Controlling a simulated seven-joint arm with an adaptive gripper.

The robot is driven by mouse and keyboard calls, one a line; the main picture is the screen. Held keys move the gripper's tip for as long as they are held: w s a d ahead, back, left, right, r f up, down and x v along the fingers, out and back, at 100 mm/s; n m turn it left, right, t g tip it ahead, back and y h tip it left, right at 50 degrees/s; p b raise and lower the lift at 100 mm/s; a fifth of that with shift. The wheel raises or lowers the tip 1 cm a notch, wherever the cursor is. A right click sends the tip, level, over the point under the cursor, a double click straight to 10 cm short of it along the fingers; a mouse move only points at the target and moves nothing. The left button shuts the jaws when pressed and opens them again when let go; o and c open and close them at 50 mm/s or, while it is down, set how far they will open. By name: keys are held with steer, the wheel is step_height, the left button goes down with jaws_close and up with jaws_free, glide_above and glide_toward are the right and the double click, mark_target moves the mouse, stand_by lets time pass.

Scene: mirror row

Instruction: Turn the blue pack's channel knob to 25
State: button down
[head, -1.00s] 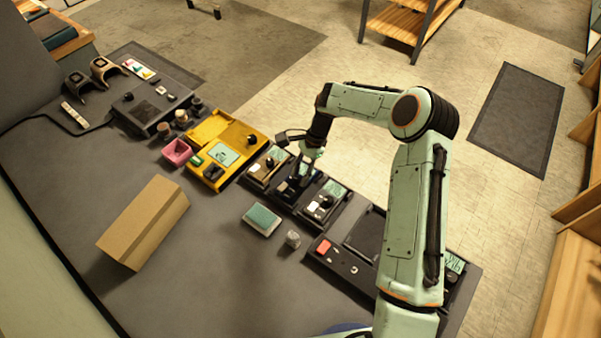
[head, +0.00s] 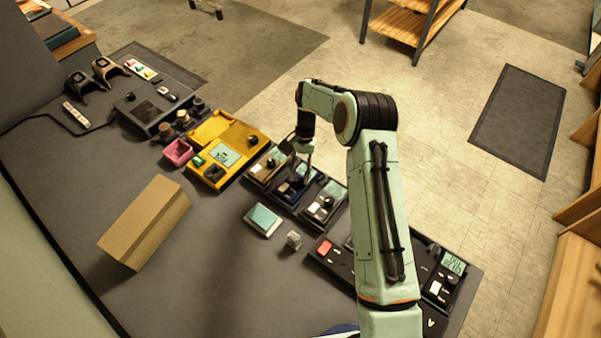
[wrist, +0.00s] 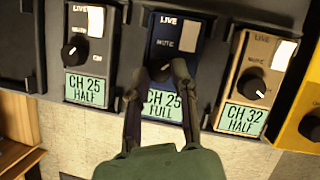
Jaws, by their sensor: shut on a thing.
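The blue pack (wrist: 184,30) is in the middle of the wrist view, labelled LIVE and MUTE, and its screen (wrist: 163,104) reads CH 25 FULL. Its dark knob (wrist: 160,72) sits between my fingertips and is partly hidden. My gripper (wrist: 159,74) is shut on this knob. In the head view, the blue pack (head: 288,193) lies in the row of packs, and my gripper (head: 300,176) reaches down onto it from above.
In the wrist view, a dark grey pack (wrist: 88,48) on the left reads CH 25 HALF. A tan pack (wrist: 262,55) on the right reads CH 32 HALF.

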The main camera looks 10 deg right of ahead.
steer(key=shift+f+n, duration=0.1)
steer(key=shift+n, duration=0.3)
steer(key=c, duration=0.9)
jaws_free()
steer(key=v, duration=1.2)
steer(key=shift+a, duration=0.25)
